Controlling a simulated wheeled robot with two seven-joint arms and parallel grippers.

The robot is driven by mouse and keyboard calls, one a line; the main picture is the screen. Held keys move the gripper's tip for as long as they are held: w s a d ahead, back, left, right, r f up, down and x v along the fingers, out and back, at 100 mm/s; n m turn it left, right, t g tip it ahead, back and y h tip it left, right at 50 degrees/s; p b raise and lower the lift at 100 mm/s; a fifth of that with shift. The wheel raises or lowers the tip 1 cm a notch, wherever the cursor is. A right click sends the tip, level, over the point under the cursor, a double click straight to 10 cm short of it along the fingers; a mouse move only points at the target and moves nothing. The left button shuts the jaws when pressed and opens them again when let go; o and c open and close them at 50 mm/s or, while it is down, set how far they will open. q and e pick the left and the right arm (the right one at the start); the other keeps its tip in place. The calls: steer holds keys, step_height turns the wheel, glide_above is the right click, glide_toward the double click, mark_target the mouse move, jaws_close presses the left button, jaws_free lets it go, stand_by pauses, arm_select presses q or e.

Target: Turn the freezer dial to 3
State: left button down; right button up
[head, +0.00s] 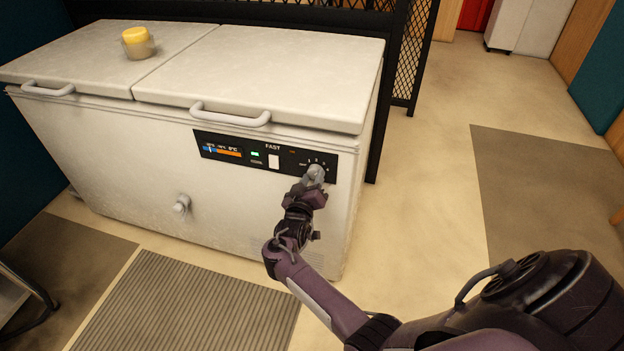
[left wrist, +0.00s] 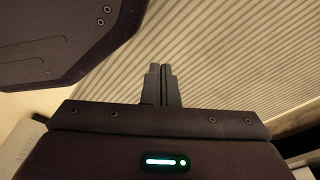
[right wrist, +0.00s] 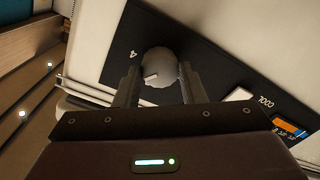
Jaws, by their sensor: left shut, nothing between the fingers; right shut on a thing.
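The white chest freezer (head: 110,150) has a black control panel (head: 222,146) on its front, near the right end. The round grey freezer dial (head: 315,173) is at the panel's right end, and in the right wrist view the dial (right wrist: 158,70) sits between my right fingers. My right gripper (right wrist: 158,82) is shut on the dial, one finger on each side. A "4" mark shows beside it; the dial's exact setting is hard to read. My left gripper (left wrist: 162,72) is shut and empty over the ribbed mat, and is not in the head view.
A ribbed mat (head: 185,305) lies on the floor in front. A black mesh partition (head: 405,50) stands behind the freezer. Open floor (head: 430,190) lies to the right.

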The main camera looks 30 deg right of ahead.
steer(key=o, duration=1)
steer(key=shift+s+a, duration=0.2)
steer(key=shift+a, duration=0.1)
arm_select(q)
steer(key=shift+s+a+f+p, duration=0.1)
steer(key=shift+s+f+p, duration=0.1)
steer(key=shift+s, duration=0.2)
steer(key=shift+s+a+f+p, duration=0.1)
steer(key=shift+s+p, duration=0.05)
steer(key=shift+s, duration=0.25)
arm_select(e)
steer(key=v, duration=0.7)
arm_select(q)
steer(key=shift+w+d+r, duration=0.15)
steer(key=shift+w, duration=0.1)
